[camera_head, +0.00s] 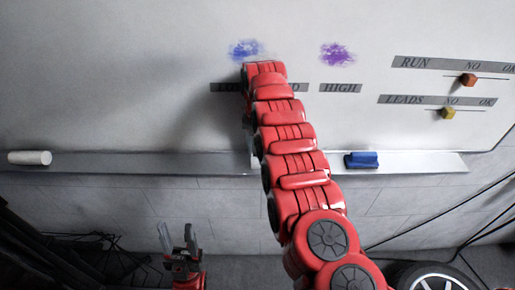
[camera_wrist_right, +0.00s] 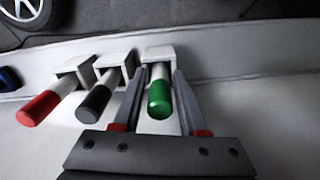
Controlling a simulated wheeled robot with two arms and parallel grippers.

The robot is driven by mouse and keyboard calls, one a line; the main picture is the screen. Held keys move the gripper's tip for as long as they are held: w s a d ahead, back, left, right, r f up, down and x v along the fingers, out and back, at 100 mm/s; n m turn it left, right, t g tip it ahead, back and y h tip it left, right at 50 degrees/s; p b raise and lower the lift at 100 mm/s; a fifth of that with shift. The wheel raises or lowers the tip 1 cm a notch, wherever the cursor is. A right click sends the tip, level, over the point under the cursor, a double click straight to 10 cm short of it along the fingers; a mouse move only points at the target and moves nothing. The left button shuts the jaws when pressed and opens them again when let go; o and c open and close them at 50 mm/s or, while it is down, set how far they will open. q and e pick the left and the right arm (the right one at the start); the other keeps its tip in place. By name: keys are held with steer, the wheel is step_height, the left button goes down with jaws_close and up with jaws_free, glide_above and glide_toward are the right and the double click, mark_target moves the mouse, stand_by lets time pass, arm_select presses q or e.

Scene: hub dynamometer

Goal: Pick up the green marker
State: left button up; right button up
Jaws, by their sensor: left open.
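The green marker (camera_wrist_right: 160,97) has a green cap and a pale body and sits in a white square holder (camera_wrist_right: 160,53). My right gripper (camera_wrist_right: 160,75) is open, with one finger on each side of the green marker. A small gap shows between each finger and the marker. In the head view my right arm reaches up to the whiteboard and hides the markers and most of that gripper. My left gripper (camera_head: 178,240) is open and empty at the lower left, below the tray and away from the markers.
A black marker (camera_wrist_right: 95,103) and a red marker (camera_wrist_right: 40,107) sit in similar holders left of the green one. The whiteboard tray (camera_head: 110,163) carries a white cylinder (camera_head: 30,158) and a blue eraser (camera_head: 361,160). A wheel (camera_head: 440,280) and cables are below right.

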jaws_close()
steer(key=shift+r, duration=0.1)
